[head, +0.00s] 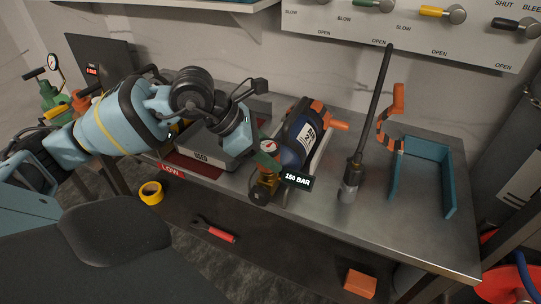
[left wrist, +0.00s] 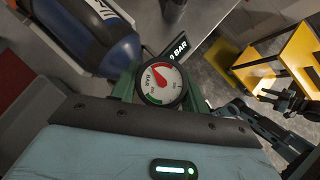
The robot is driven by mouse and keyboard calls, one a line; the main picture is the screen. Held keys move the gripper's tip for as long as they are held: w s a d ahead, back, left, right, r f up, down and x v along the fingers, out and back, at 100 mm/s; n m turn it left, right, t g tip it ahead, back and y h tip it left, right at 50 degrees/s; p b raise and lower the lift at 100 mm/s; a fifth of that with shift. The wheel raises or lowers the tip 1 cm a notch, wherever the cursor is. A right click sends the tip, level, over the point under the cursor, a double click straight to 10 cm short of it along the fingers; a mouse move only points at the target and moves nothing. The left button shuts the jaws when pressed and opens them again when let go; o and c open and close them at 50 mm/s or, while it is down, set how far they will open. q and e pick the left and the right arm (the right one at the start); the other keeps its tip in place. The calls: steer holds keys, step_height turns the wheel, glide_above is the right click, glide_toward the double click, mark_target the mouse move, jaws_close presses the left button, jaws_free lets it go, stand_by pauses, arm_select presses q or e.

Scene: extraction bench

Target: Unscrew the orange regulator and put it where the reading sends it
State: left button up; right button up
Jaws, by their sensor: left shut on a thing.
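The regulator (head: 268,180) has an orange-brass body, a dark knob and a round white gauge (head: 269,146). My left gripper (head: 266,162) is shut on it at the front end of a dark blue cylinder (head: 296,145). I cannot tell whether the regulator is still joined to the cylinder. In the left wrist view the gauge (left wrist: 160,82) faces the camera between the green fingers, its needle red, its dial marked BAR. A black display (head: 297,180) beside the regulator seems to read 150 BAR, its first digits small.
A grey tray marked USED (head: 208,154) stands on a red mat labelled LOW (head: 172,170), left of the cylinder. A blue open frame (head: 450,185) and a tool with a long black shaft (head: 370,110) are to the right. The bench's front right is clear.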

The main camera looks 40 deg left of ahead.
mark_target(275, 145)
steer(key=shift+w, duration=0.15)
arm_select(q)
steer(key=shift+r, duration=0.3)
arm_select(e)
steer(key=shift+r, duration=0.2)
arm_select(q)
steer(key=shift+r+p, duration=0.35)
arm_select(e)
steer(key=shift+s+r, duration=0.2)
steer(key=shift+s, duration=0.05)
arm_select(q)
steer(key=shift+r, duration=0.3)
arm_select(e)
steer(key=shift+w+r, duration=0.15)
steer(key=shift+r, duration=0.1)
